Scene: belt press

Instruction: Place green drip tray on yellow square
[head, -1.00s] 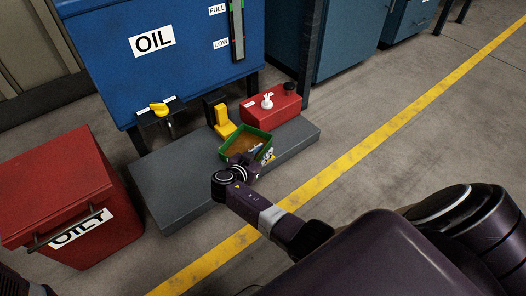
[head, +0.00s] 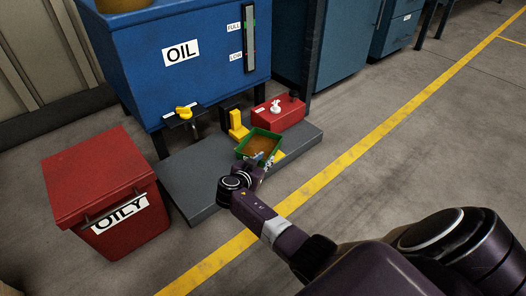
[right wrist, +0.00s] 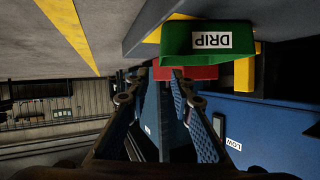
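The green drip tray (head: 259,147), with brown inside, is on the grey platform's front part in the head view. In the right wrist view its wall with the DRIP label (right wrist: 209,42) faces me. A bit of the yellow square (head: 279,156) shows at the tray's right side; the tray appears to cover the rest. My right gripper (head: 264,163) is at the tray's front side. In the right wrist view my right gripper's fingers (right wrist: 156,90) are apart with nothing between them, and the tray lies beyond them. My left gripper is not in view.
The grey platform (head: 200,178) carries a yellow post (head: 237,125) and a red can (head: 281,112) behind the tray. The blue OIL tank (head: 205,55) stands behind. A red OILY bin (head: 98,180) is at left. Floor at right is free.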

